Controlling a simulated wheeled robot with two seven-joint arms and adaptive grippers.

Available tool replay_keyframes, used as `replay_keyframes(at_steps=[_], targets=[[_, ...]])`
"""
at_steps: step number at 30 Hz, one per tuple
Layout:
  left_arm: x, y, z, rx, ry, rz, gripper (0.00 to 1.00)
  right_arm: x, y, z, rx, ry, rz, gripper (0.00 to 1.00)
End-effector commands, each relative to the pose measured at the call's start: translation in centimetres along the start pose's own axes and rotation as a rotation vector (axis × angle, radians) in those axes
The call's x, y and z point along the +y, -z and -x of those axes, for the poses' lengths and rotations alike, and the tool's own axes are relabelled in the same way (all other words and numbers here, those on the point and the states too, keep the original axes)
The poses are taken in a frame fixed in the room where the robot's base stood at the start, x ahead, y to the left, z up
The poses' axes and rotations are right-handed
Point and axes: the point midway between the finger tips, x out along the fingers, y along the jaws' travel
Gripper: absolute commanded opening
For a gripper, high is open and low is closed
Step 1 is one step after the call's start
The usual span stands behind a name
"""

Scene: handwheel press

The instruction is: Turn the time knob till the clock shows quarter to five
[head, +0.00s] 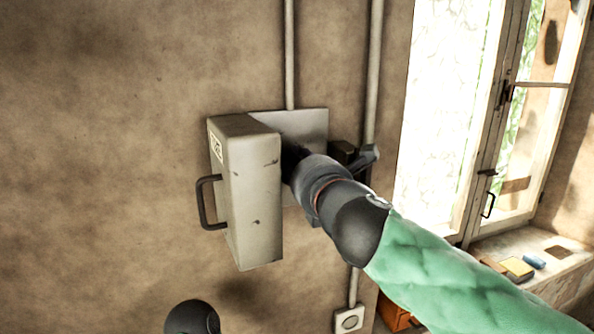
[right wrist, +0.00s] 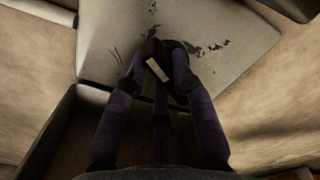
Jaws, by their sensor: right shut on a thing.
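My right gripper (right wrist: 158,62) is shut on a small dark piece with a pale bar (right wrist: 157,69), which looks like the time knob. The piece sits against a pale, scuffed plate (right wrist: 225,35). In the head view my right arm reaches in from the lower right to the right side of a grey metal box (head: 253,200) on the wall. The box hides the fingertips there. No clock face or hands can be made out in either view, so the time shown cannot be read.
The box has a dark handle (head: 206,203) on its left and a grey backplate (head: 300,125) behind it. Pipes (head: 373,70) run down the wall. A window (head: 450,110) and a sill with small items (head: 517,268) are at the right. The wall left of the box is bare.

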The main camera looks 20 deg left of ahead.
Motion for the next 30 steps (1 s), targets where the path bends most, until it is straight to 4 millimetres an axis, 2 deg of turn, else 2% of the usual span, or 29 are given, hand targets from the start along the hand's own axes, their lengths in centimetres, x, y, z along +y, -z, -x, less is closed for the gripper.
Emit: replay_keyframes(at_steps=[6, 15, 30], targets=[[-0.4, 0.0, -1.2, 0.000, 0.000, 0.000, 0.40, -0.3, 0.0, 0.0, -0.001, -0.001, -0.190, 0.00], [-0.7, 0.1, -2.1, 0.000, 0.000, 0.000, 0.40, -0.5, 0.0, 0.0, -0.001, 0.000, -0.382, 0.00], [-0.9, 0.1, -2.5, 0.000, 0.000, 0.000, 0.40, -0.6, -0.1, 0.0, 0.000, 0.001, -0.480, 0.00]])
